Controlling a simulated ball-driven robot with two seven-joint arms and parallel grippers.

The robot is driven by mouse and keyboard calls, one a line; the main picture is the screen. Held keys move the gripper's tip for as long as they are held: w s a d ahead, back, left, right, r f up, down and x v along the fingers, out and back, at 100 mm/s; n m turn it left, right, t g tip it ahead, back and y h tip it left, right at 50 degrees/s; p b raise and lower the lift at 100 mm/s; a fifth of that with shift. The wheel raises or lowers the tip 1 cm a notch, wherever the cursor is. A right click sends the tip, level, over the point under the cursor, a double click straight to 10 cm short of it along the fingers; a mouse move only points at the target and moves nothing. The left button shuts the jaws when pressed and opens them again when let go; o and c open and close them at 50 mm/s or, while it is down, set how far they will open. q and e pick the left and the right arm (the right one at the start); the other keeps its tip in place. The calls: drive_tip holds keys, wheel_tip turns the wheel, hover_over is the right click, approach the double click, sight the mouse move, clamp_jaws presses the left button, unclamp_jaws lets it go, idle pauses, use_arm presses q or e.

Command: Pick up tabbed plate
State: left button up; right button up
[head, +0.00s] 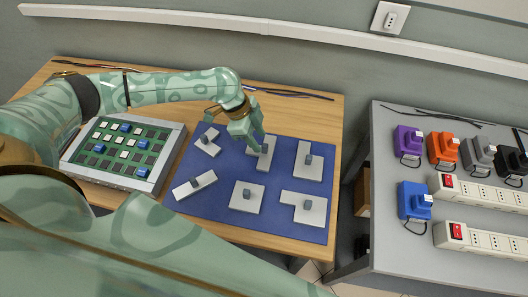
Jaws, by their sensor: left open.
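Several pale grey plates, each with a dark grey knob, lie on a blue mat (222,222). The plate at the mat's front right (314,216) has a tab sticking out on its left, which fits the name tabbed plate. Another plate (266,162) lies at the back middle, its outline partly hidden by my left gripper. My left gripper (259,149) is open, pointing down above or close to that back-middle plate; I cannot tell whether it touches. It is apart from the front-right plate. My right gripper does not show.
A green board in a grey frame (160,170) stands left of the mat on the wooden table (325,115). Other plates lie close around: a square (240,206), a bar (184,190) and a larger one (314,170). A grey table (390,250) with power strips stands right, across a gap.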

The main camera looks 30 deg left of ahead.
sight(263, 145)
use_arm(q)
drive_tip(key=x, duration=0.3)
drive_tip(key=shift+w+f+b, duration=0.2)
drive_tip(key=shift+b, duration=0.1)
drive_tip(key=shift+r, duration=0.1)
clamp_jaws()
drive_tip(key=shift+r+p, duration=0.3)
drive_tip(key=shift+r, duration=0.35)
drive_tip(key=s+a+r+p, duration=0.4)
drive_tip(key=s+r+p, duration=0.1)
drive_tip(key=s+r, duration=0.6)
drive_tip(key=shift+s+a+r, duration=0.35)
drive_tip(key=shift+s+a, duration=0.05)
drive_tip(key=shift+s, duration=0.7)
